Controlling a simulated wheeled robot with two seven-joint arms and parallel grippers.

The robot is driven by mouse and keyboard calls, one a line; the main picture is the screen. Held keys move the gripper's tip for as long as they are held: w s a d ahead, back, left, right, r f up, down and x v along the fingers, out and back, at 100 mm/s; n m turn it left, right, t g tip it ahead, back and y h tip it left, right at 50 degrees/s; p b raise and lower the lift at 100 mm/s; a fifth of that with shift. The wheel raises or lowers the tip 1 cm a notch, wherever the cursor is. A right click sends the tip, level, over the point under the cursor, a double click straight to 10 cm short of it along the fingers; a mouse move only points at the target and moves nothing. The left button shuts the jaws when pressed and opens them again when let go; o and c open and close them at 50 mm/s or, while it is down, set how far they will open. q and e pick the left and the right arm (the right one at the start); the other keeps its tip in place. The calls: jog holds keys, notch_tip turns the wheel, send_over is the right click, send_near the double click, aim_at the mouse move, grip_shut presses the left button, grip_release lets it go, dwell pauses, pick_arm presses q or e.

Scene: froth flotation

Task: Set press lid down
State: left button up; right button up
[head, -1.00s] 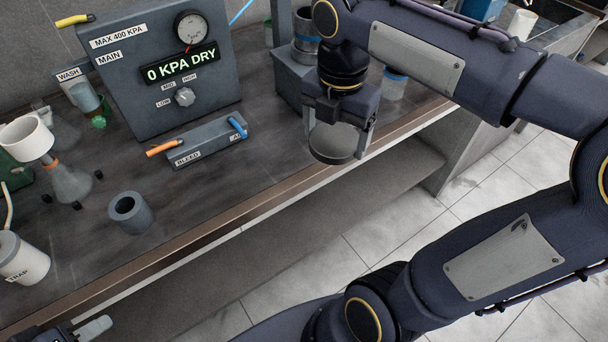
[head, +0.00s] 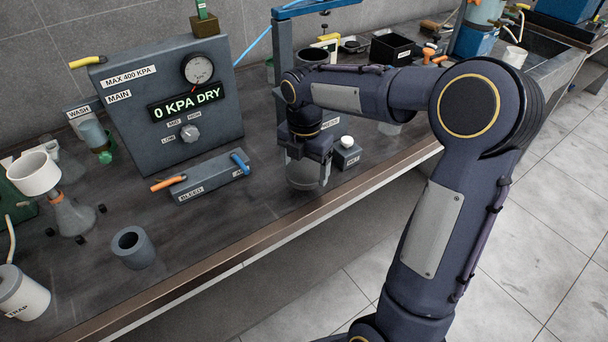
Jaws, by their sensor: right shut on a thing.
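My right gripper (head: 307,172) points down over the bench and is shut on the press lid (head: 303,183), a round grey piece between its fingers. The lid is low, at or just above the bench top near its front edge; I cannot tell whether it touches. The press (head: 282,60), with a blue top arm and upright, stands behind, partly hidden by my right arm. My left gripper is out of view.
A small white-capped bottle (head: 346,152) stands close to the right of the gripper. The bleed block (head: 210,177) with orange and blue handles lies to the left, before the gauge panel (head: 130,125). A grey hollow cylinder (head: 133,248) stands front left. Bare bench lies between.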

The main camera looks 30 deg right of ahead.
aim_at(304, 169)
jog(key=shift+w+f, duration=0.15)
jog(key=shift+f, duration=0.75)
jog(key=shift+w+f, duration=0.1)
jog(key=shift+f, duration=0.8)
jog(key=shift+f, duration=0.1)
jog(key=shift+f, duration=0.15)
jog(key=o, duration=1.2)
jog(key=shift+c, duration=0.2)
notch_tip(304, 169, up, 12)
jog(key=shift+r+p, duration=0.15)
jog(key=shift+p, duration=0.2)
jog(key=s+a+f+m+t+y, duration=0.2)
jog(key=s+a+m, duration=0.1)
jog(key=s+m, duration=0.8)
jog(key=s+a+f+m+t+y, duration=0.1)
jog(key=s+a+f+m+t, duration=0.2)
jog(key=s+m, duration=0.8)
jog(key=shift+a+m+t+y, duration=0.35)
jog(key=shift+a+m, duration=0.3)
jog(key=shift+m, duration=0.95)
